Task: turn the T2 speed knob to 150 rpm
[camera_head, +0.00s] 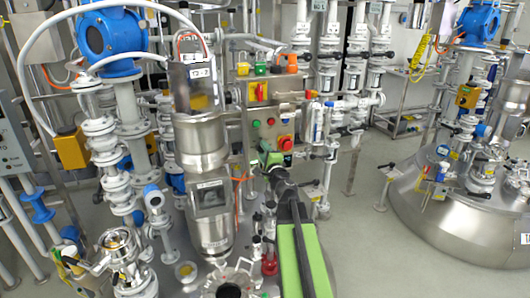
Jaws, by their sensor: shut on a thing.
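My green and black gripper (272,160) reaches up from the bottom of the view to the lower part of a grey control panel (263,113). It is shut on what appears to be the T2 speed knob. The jaws hide the knob, so its pointer and scale do not show. A small dark display (287,160) sits just right of the jaws; its digits are too small to read.
A red emergency stop (286,142) is just above the jaws, with green and red buttons near it. White pipes (318,125) stand close on the right. Open floor (360,240) lies right of my arm.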

